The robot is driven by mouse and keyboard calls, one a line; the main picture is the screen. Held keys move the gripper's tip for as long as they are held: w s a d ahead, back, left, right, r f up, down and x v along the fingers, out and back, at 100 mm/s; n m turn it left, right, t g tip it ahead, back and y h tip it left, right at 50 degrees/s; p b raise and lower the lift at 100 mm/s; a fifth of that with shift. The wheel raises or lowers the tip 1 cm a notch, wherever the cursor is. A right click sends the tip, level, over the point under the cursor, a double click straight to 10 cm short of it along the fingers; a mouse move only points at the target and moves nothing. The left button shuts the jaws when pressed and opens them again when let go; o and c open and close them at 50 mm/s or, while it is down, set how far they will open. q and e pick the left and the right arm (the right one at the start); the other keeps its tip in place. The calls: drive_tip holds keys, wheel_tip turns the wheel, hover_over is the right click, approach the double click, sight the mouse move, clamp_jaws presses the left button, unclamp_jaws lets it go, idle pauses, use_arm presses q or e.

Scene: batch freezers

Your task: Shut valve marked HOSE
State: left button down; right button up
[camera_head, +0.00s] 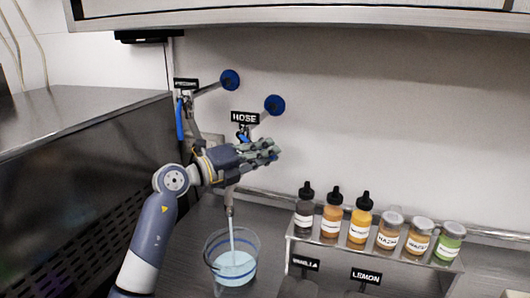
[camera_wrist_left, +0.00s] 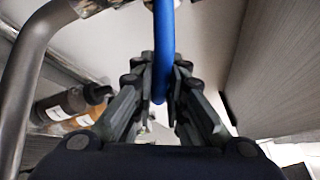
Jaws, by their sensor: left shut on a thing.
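The black HOSE sign (camera_head: 245,118) hangs on the wall fitting above my left gripper (camera_head: 270,150). A bit of the valve's blue lever (camera_head: 243,136) shows just above the gripper; the rest of the valve is hidden behind it. In the left wrist view the blue lever (camera_wrist_left: 163,45) runs down between the two fingers of the left gripper (camera_wrist_left: 160,95), which are shut on it. Water (camera_head: 231,238) runs from the spout (camera_head: 229,210) below into a clear bucket (camera_head: 207,253). My right gripper is not in view.
Another valve with a hanging blue lever (camera_head: 179,120) is at left, its sign (camera_head: 186,84) unreadable. Several bottles and jars stand on a metal rack (camera_head: 375,252) at right, above VANILLA (camera_head: 305,264) and LEMON (camera_head: 366,276) signs. A steel machine (camera_head: 70,170) fills the left.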

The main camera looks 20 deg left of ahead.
use_arm(q)
drive_tip(key=r+n+p, duration=0.1)
drive_tip(key=n+t+p, duration=0.1)
drive_tip(key=r+n+t+p, duration=0.1)
drive_tip(key=shift+d+r+h, duration=0.3)
drive_tip(key=shift+r, duration=0.05)
drive_tip(key=shift+a+n, duration=0.1)
drive_tip(key=shift+n, duration=0.4)
drive_tip(key=c, duration=1.6)
unclamp_jaws()
drive_tip(key=shift+s+a+f, duration=0.15)
drive_tip(key=shift+s+a, duration=0.2)
drive_tip(key=shift+s, duration=0.1)
drive_tip(key=v, duration=1.1)
